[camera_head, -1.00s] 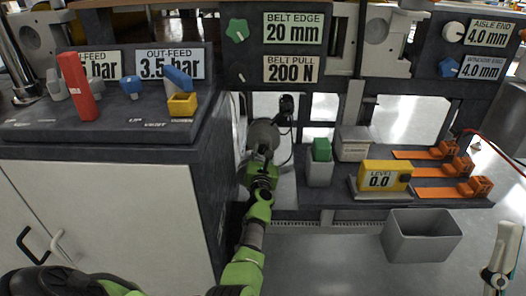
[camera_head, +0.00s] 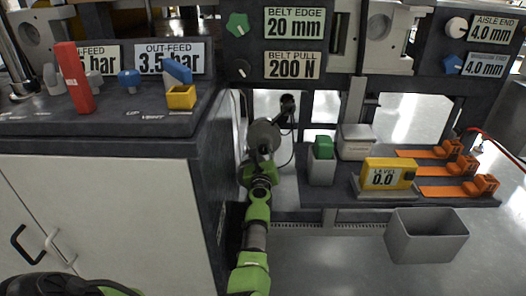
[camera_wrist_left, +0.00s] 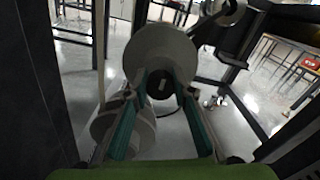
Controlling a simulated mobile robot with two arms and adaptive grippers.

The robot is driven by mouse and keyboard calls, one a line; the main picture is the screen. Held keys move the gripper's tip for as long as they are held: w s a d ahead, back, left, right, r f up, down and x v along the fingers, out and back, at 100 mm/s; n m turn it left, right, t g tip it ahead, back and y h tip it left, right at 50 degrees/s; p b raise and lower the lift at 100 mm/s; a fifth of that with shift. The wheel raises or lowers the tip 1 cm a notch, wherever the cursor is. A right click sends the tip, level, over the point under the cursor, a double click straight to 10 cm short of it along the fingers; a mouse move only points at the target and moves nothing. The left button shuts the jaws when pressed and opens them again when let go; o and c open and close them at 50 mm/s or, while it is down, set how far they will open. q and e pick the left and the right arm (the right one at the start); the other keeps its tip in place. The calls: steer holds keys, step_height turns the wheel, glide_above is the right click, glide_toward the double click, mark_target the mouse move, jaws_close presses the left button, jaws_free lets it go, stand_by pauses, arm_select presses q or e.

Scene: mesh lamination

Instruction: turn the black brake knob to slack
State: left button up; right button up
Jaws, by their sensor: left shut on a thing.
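In the left wrist view a small dark knob (camera_wrist_left: 160,84) with a pale mark sits at the middle of the end of a grey round roll. My left gripper (camera_wrist_left: 161,88) has its two long fingers on either side of it and is shut on it. In the head view the left gripper (camera_head: 264,151) is beside the grey roll (camera_head: 264,134), below the panel; the knob is hidden there by the gripper. My right gripper is not in view.
Another black knob (camera_head: 239,69) is on the panel beside the BELT PULL sign (camera_head: 292,65). The dark cabinet (camera_head: 208,150) stands close left of my arm.

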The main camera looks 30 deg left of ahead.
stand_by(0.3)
arm_select(q)
steer(key=o, duration=1.1)
